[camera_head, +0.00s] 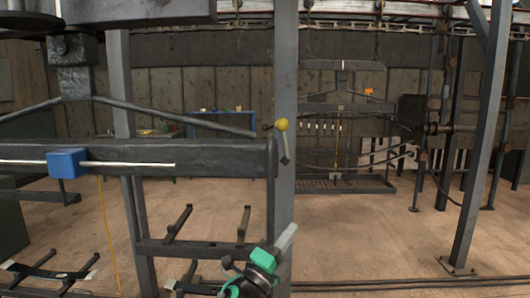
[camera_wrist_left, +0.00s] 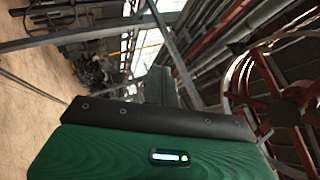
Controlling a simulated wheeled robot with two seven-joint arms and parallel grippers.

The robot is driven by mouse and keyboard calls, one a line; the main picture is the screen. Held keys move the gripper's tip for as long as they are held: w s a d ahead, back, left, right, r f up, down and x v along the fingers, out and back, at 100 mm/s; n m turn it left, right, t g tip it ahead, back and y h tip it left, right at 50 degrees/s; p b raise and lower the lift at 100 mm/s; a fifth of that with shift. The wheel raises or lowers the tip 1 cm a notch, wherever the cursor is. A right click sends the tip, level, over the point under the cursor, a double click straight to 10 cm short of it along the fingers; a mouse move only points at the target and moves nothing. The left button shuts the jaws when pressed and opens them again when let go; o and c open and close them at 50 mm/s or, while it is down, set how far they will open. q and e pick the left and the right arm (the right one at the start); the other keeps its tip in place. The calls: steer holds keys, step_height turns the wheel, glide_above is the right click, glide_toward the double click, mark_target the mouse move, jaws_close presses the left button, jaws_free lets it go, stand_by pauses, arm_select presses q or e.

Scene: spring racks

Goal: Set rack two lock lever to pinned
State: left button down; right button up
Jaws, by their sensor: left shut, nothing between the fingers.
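A lever with a yellow ball knob (camera_head: 282,125) is at the right end of the dark horizontal beam (camera_head: 200,152) of the near rack, in front of a grey upright post. Its short grey arm runs down from the ball, nearly vertical. I cannot read a rack number or a pinned mark. My left gripper (camera_head: 290,231) is below the lever, tilted up and right, apart from the knob. It is shut and empty. In the left wrist view its grey fingers (camera_wrist_left: 161,86) show beyond the green housing; the lever does not show there. My right gripper is not in view.
A blue block (camera_head: 67,163) sits on a pale rod along the beam. The post (camera_head: 285,70) stands behind the lever. Lower rack arms (camera_head: 178,222) stick out left of my gripper. Another rack (camera_head: 345,185) stands farther back. Open floor (camera_head: 380,235) lies to the right.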

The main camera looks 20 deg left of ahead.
arm_select(q)
steer(key=w+d+r+m+g+h, duration=0.1)
steer(key=d+r+m+g+h, duration=0.25)
steer(key=r+m+g, duration=0.85)
steer(key=w+d+r+m+g+h, duration=0.15)
steer(key=r+m+g+h, duration=0.35)
steer(key=m, duration=1.4)
steer(key=a+r+m+t+y, duration=0.1)
steer(key=a+r+m+y, duration=0.1)
steer(key=a+r+y, duration=0.4)
steer(key=s+a+r+m+t+y, duration=0.1)
steer(key=a+r+y, duration=0.4)
steer(key=a, duration=1)
step_height(320, 180, up, 3)
steer(key=shift+s+a+f+m+t+y, duration=0.1)
steer(key=shift+s+a+m+t+y, duration=0.2)
steer(key=shift+m, duration=0.3)
